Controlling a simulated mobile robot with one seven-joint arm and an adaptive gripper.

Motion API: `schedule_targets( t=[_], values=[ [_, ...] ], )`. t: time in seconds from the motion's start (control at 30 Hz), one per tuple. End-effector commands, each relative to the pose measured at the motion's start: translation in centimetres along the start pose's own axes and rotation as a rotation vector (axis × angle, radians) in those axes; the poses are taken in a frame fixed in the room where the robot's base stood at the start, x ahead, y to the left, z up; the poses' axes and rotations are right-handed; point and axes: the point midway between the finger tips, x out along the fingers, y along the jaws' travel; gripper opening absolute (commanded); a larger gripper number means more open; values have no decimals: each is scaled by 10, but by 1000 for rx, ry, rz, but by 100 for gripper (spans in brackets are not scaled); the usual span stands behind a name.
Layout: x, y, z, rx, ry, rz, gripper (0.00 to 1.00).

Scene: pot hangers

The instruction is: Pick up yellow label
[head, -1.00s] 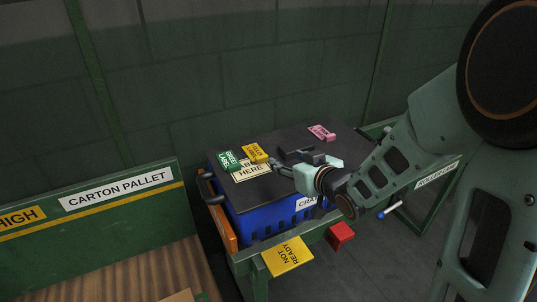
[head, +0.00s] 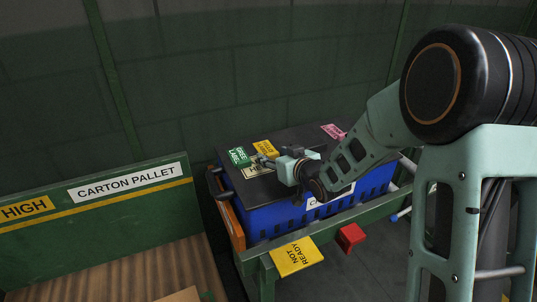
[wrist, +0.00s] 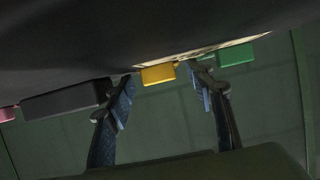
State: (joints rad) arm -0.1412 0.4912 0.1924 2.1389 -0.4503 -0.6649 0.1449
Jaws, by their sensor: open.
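The yellow label (head: 265,148) is a small block on the dark lid of the blue crate, beside the green label (head: 239,157). My gripper (head: 264,161) is low over the lid, just in front of the yellow label. In the wrist view, the scene appears upside down, and the yellow label (wrist: 158,74) shows between the tips of my two open fingers (wrist: 165,82). The green label (wrist: 236,51) lies beyond the right finger there. Nothing is held. The printed plate under the labels is partly hidden by my gripper.
A pink label (head: 333,131) lies at the lid's far right. A black block (wrist: 65,100) sits left of the fingers in the wrist view. The blue crate (head: 268,222) rests on a green frame with a yellow sign (head: 297,256) and a red block (head: 350,237).

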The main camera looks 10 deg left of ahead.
Motion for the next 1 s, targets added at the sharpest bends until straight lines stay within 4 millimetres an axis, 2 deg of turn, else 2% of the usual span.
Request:
schedule_targets(
  t=[0.2, 0.5, 0.83, 1.0],
  values=[
    [0, 0, 0, 0, -1, 1, 48],
    [0, 0, 0, 0, -1, 1, 16],
    [-1, 0, -2, 0, -1, 1, 16],
    [-6, 1, -14, 0, 0, 1, 16]
  ],
)
